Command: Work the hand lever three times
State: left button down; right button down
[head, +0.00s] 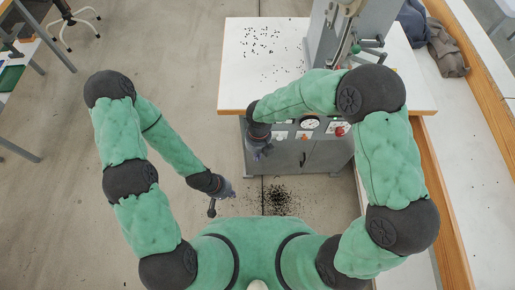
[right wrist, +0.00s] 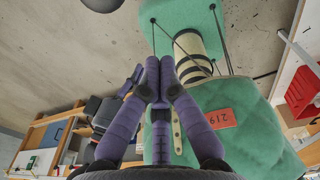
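The grey press (head: 367,22) stands at the back of the white-topped bench. My right gripper (head: 262,152) hangs at the bench's front edge, well left of the press. In the right wrist view its purple fingers (right wrist: 160,78) meet at the tips with nothing between them. My left gripper (head: 227,190) is low over the floor in front of the bench, apart from everything; its fingers are too small to read.
The bench top (head: 237,87) carries scattered small dark bits (head: 262,42). A grey cabinet (head: 325,155) with a gauge (head: 309,124) and a red button (head: 340,131) sits under its front edge. Dark bits (head: 280,200) lie on the floor. Another long bench runs along the right; open floor lies left.

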jog(key=shift+w+a+f+b, duration=0.1)
jog(key=shift+w+f+b, duration=0.1)
jog(key=shift+w, duration=0.45)
jog(key=shift+w+a+f+b, duration=0.1)
jog(key=shift+w+f, duration=0.05)
jog(key=shift+w, duration=0.45)
jog(key=shift+w+a+f+b, duration=0.1)
jog(key=shift+w+f, duration=0.1)
jog(key=shift+w, duration=0.45)
jog(key=shift+r, duration=0.1)
